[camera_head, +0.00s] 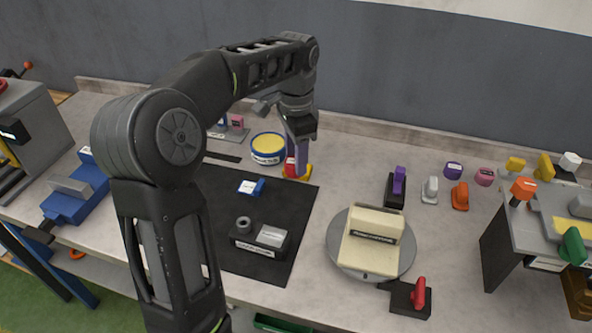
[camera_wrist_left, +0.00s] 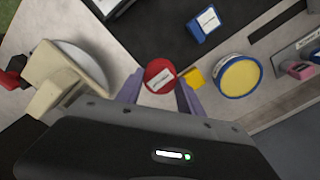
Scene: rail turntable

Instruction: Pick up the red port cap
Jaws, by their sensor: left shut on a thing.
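The red port cap (camera_wrist_left: 160,75) is a round red piece with a white label, seen between the two purple fingers of my left gripper (camera_wrist_left: 161,92) in the left wrist view. My left gripper (camera_head: 297,158) is shut on it and points down at the back right corner of the black mat. In the head view the red cap (camera_head: 290,168) is partly hidden behind the fingers. I cannot tell whether the cap is clear of the surface. My right gripper is not in view.
A yellow piece (camera_wrist_left: 195,77) is close beside the red cap. A yellow-topped blue round tub (camera_head: 268,147) stands to its left. A blue block (camera_head: 251,187) lies on the black mat (camera_head: 295,222). A turntable (camera_head: 341,262) carries a cream box (camera_head: 372,240).

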